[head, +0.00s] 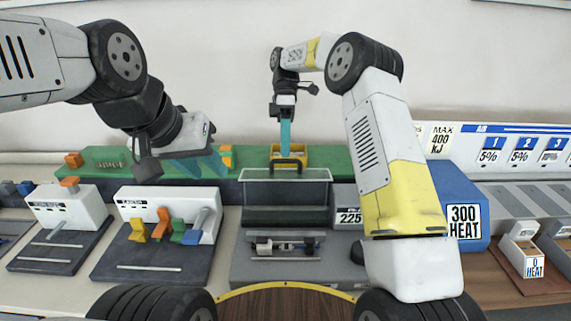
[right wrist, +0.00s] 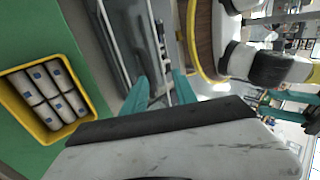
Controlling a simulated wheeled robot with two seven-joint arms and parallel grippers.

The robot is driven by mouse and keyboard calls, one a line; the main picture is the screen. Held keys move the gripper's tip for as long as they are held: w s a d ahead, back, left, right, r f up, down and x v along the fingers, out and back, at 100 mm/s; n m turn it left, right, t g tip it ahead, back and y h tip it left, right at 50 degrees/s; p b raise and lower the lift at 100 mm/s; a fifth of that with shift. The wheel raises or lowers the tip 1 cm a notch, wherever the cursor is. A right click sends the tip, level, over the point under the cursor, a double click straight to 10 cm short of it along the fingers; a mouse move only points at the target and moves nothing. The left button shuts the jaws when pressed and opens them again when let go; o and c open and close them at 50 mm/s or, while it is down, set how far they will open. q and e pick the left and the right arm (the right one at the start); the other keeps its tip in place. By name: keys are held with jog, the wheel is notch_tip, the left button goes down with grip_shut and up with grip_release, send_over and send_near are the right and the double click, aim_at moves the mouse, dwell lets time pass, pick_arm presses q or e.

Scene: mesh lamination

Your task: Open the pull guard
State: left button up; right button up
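A yellow bin (head: 301,153) stands behind the guard; in the right wrist view the bin (right wrist: 14,92) holds several pale rolls. A station with coloured levers (head: 163,225) is at the left. A blue 300 HEAT box (head: 455,195) is at the right.

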jog(key=s+r, duration=0.1)
jog(key=s, duration=1.4)
jog(key=shift+s+r, duration=0.15)
jog(key=shift+s, duration=0.15)
jog(key=shift+c, duration=0.2)
